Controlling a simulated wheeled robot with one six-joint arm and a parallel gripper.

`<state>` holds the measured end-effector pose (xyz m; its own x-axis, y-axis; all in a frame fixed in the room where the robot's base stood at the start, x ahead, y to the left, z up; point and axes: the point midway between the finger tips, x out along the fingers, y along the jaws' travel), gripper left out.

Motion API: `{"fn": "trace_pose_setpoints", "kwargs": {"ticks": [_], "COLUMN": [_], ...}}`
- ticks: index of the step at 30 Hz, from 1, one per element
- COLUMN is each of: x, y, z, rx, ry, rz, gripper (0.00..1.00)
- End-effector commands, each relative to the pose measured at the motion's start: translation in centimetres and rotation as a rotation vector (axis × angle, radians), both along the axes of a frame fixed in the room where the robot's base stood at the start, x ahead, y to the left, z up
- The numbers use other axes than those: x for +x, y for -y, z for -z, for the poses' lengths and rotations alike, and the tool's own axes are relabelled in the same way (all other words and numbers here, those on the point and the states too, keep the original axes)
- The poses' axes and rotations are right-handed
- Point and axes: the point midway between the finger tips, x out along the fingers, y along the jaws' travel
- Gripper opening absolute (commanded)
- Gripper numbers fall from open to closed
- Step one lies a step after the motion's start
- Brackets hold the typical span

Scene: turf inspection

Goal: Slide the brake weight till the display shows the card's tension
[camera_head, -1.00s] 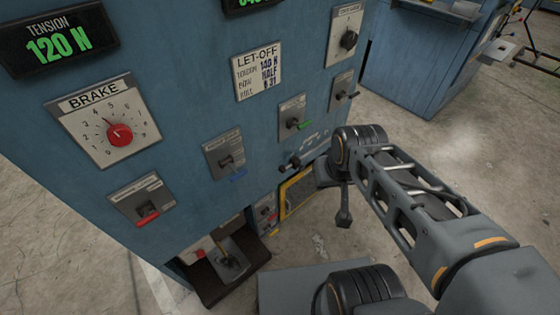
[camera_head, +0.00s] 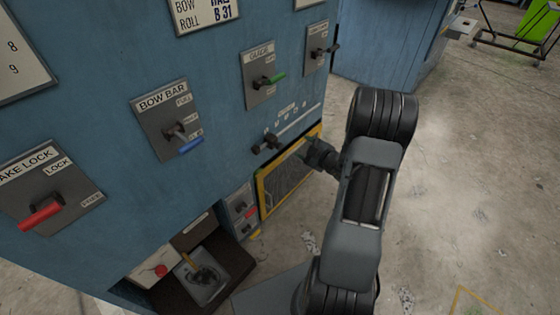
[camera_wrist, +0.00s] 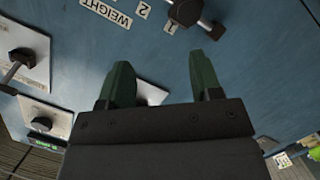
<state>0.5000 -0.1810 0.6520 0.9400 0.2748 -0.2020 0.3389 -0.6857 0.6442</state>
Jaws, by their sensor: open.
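The brake weight (camera_head: 265,143) is a dark knob on a slanting rail, at the rail's left end in the head view. In the wrist view the weight (camera_wrist: 188,12) shows beyond my fingertips, near the "WEIGHT" label and the marks 2 and 1. My gripper (camera_wrist: 163,80) is open, its two green fingers apart and empty, short of the weight. In the head view my gripper (camera_head: 318,155) is right of the weight, near the panel. The let-off card (camera_head: 207,10) is cut off at the top edge.
A yellow-framed mesh (camera_head: 288,175) lies below the rail. Open floor lies right.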

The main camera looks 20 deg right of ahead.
Motion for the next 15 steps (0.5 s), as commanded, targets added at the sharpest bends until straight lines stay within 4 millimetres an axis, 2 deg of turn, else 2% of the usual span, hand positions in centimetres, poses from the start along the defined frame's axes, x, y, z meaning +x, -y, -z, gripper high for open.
{"fn": "trace_pose_setpoints", "kwargs": {"ticks": [1, 4, 10, 15], "x": [-0.7, -1.8, -2.6, -0.5], "y": [0.3, 0.3, 0.0, -1.1], "z": [2.6, 4.3, 5.5, 5.6], "rx": [0.025, 0.064, 0.108, 0.112], "ry": [0.032, 0.099, 0.168, 0.178], "rz": [-0.029, -0.084, -0.136, -0.146], "gripper": [0.59, 0.59, 0.59, 0.59]}}
